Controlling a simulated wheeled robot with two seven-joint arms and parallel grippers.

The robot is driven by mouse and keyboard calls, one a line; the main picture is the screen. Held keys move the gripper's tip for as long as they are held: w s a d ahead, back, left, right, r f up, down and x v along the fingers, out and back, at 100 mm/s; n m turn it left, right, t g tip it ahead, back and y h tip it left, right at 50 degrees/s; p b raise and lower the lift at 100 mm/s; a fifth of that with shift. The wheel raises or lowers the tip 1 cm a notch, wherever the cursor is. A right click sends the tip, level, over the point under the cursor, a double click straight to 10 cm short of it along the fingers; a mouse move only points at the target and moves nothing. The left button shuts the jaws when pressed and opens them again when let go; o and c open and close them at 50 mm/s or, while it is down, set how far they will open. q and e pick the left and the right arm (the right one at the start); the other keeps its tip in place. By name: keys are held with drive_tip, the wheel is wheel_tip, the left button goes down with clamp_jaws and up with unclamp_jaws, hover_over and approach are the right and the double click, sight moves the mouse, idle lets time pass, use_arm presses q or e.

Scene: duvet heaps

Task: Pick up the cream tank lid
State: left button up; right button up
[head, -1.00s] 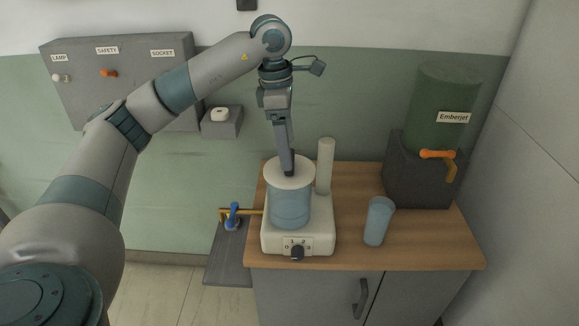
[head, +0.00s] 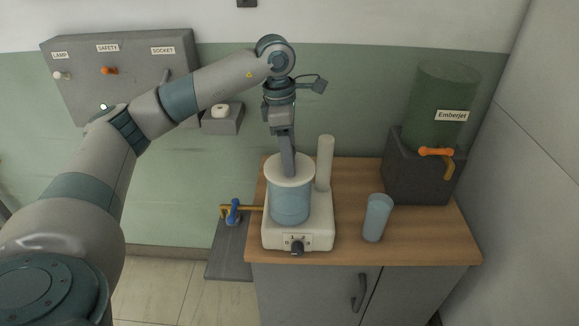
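The cream tank lid (head: 303,175) is a flat round disc lying on top of the blue tank (head: 290,204). The tank stands on a cream appliance base (head: 320,236) with a dark knob, on the wooden counter. My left gripper (head: 288,172) points straight down from above, its fingertips at the middle of the lid. The fingers show edge-on as one dark grey bar, so their gap is hidden. I cannot tell whether they grip anything on the lid or only hover at it. My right gripper is not in view.
A cream cylinder (head: 325,163) rises close behind the tank on the right. A blue cup (head: 376,218) stands on the counter (head: 425,240), with free wood around it. A dark green Emberjet tank (head: 440,90) stands at the back right.

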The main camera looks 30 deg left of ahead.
use_arm(q)
drive_tip(key=shift+r, duration=0.15)
drive_tip(key=shift+c, duration=0.4)
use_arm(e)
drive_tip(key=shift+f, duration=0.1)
